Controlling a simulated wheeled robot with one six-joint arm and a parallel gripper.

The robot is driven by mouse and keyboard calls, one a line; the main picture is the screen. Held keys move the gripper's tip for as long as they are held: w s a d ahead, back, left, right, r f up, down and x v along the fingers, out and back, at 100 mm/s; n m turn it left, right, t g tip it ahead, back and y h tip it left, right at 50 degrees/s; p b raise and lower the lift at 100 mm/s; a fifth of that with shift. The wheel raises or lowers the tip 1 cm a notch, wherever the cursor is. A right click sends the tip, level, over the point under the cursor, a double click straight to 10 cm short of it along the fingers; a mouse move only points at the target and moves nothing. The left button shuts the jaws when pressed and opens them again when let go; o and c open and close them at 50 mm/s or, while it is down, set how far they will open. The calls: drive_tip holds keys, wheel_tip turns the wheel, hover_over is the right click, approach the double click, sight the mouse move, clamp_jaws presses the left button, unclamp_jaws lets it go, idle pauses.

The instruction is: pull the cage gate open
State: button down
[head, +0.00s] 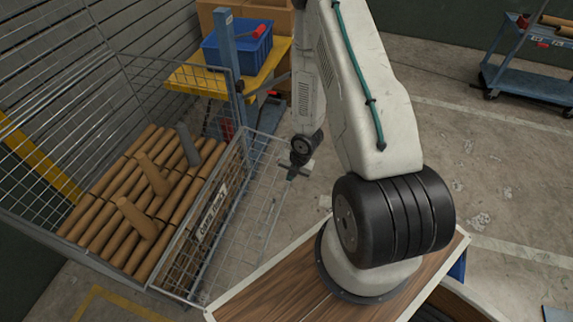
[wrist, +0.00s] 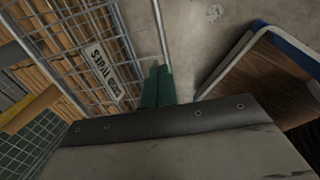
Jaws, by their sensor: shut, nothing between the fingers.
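The cage gate (head: 247,215) is a grey wire-mesh panel on the right side of the cage (head: 178,270). It appears to stand out at a small angle from the side that bears the white sign (head: 212,215). My gripper (head: 292,176) is low beside the gate's far end, on its outer side. In the wrist view the green fingers (wrist: 157,86) are shut and empty. A thin upright bar (wrist: 161,35) runs close by the fingertips; I cannot tell whether they touch it. The sign (wrist: 102,70) shows left of the fingers.
Brown tubes (head: 125,200) fill the cage, some standing up. A yellow cart (head: 190,82) with a blue crate (head: 237,48) stands behind the gate. A blue trolley (head: 530,85) is at far right. The concrete floor (head: 480,160) to the right is mostly clear.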

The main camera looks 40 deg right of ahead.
wheel_tip(320, 180, down, 7)
drive_tip(key=t, duration=0.1)
drive_tip(key=shift+s+d+y, duration=0.3)
drive_tip(key=shift+r, duration=0.15)
drive_tip(key=s+d+r, duration=0.5)
drive_tip(key=s+r, duration=0.1)
drive_tip(key=s, duration=0.2)
drive_tip(key=shift+s+d, duration=0.4)
